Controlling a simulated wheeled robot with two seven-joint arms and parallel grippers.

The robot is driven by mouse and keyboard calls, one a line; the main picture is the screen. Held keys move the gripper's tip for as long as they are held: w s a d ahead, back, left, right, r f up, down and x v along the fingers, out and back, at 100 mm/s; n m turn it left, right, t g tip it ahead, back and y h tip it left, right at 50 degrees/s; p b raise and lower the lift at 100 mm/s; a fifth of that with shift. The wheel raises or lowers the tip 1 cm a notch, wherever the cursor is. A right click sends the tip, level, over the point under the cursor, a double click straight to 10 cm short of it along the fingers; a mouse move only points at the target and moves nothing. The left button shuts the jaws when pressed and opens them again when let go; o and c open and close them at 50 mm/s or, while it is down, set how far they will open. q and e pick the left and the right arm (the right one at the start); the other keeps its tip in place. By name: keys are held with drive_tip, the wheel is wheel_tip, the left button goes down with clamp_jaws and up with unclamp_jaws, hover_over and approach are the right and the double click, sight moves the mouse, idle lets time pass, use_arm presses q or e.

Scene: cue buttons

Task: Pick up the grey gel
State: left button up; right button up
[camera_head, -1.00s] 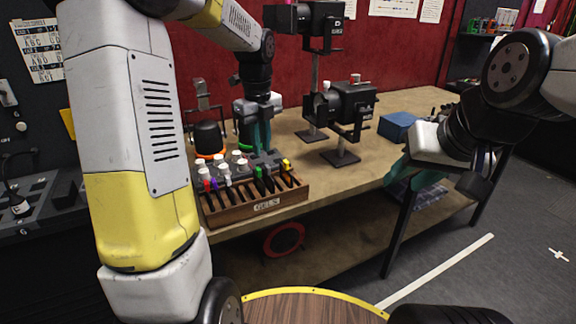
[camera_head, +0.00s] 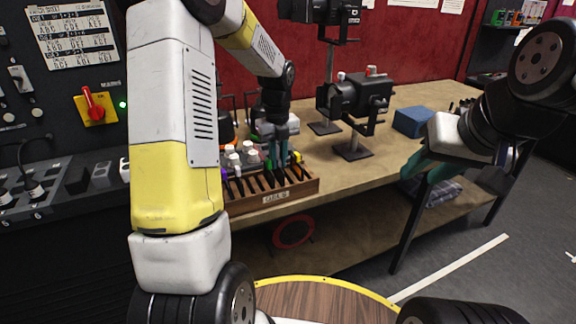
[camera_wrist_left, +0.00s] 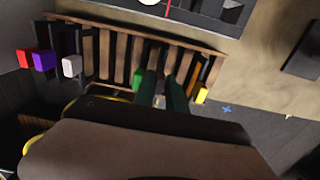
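A wooden rack (camera_head: 250,203) with a label on its front holds upright gels in slots on the workbench. The left wrist view shows red (camera_wrist_left: 25,58), purple (camera_wrist_left: 43,61), whitish-grey (camera_wrist_left: 71,66), green (camera_wrist_left: 137,79) and yellow (camera_wrist_left: 202,95) tabs. I cannot tell for sure which is the grey gel; the whitish-grey tab is the nearest match. My left gripper (camera_head: 278,160) points down at the right half of the rack, between the green and yellow tabs. Its teal fingers are a narrow gap apart, with no gel clearly between them. My right gripper (camera_head: 424,166) hangs by the bench's right side, seen side-on.
White-capped bottles (camera_head: 234,158) stand behind the rack. Black lamps on stands (camera_head: 357,98) and a blue box (camera_head: 413,122) are further right. A control panel with a red switch (camera_head: 94,104) is at the left. Bench top between lamps and rack is clear.

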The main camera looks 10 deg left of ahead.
use_arm(q)
drive_tip(key=shift+c, duration=0.3)
clamp_jaws()
idle(1.1)
